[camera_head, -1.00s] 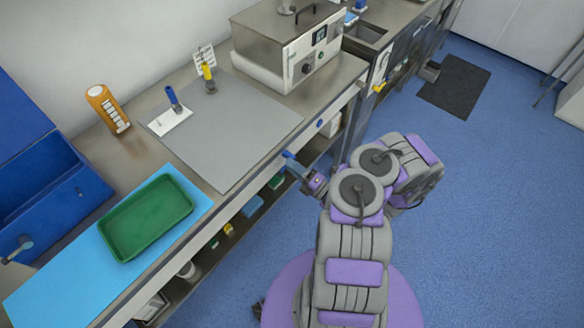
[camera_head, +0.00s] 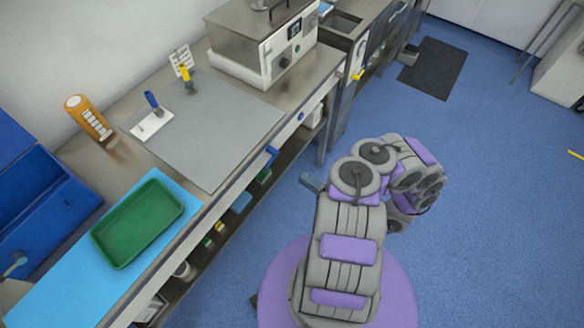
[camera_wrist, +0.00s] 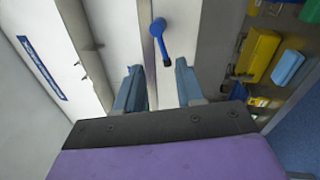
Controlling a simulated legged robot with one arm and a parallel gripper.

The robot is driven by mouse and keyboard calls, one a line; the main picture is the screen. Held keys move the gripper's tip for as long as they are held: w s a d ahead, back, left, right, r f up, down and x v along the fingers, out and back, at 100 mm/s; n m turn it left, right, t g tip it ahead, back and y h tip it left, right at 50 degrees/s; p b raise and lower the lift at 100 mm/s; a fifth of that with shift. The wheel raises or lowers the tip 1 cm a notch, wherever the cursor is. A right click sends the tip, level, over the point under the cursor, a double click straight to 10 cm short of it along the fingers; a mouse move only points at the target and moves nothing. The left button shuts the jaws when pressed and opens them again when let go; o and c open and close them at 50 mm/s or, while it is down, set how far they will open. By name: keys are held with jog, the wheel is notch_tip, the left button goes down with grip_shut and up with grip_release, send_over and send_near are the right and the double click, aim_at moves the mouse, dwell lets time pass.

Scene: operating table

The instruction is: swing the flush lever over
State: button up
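A blue lever (camera_head: 271,153) juts out from the front edge of the steel counter. It also shows in the wrist view (camera_wrist: 160,42), with a round hub at the top and its arm pointing down and slightly right. My gripper (camera_wrist: 158,65) is open, with one finger on each side below the lever. The lever's free end shows between the fingertips, and I see no finger pressing on it. In the head view my arm hides most of the gripper; a small grey-blue tip (camera_head: 311,182) shows right of the lever, apart from the counter.
The counter holds a green tray (camera_head: 122,262) on a blue mat, a grey mat (camera_head: 215,150), an orange bottle (camera_head: 88,117) and a steel bath unit (camera_head: 275,72). A lower shelf carries small boxes, including a yellow one (camera_wrist: 257,55). The blue floor to the right is open.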

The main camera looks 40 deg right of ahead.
jog(key=v, duration=0.6)
jog(key=shift+f+p, duration=0.1)
jog(key=shift+p, duration=0.25)
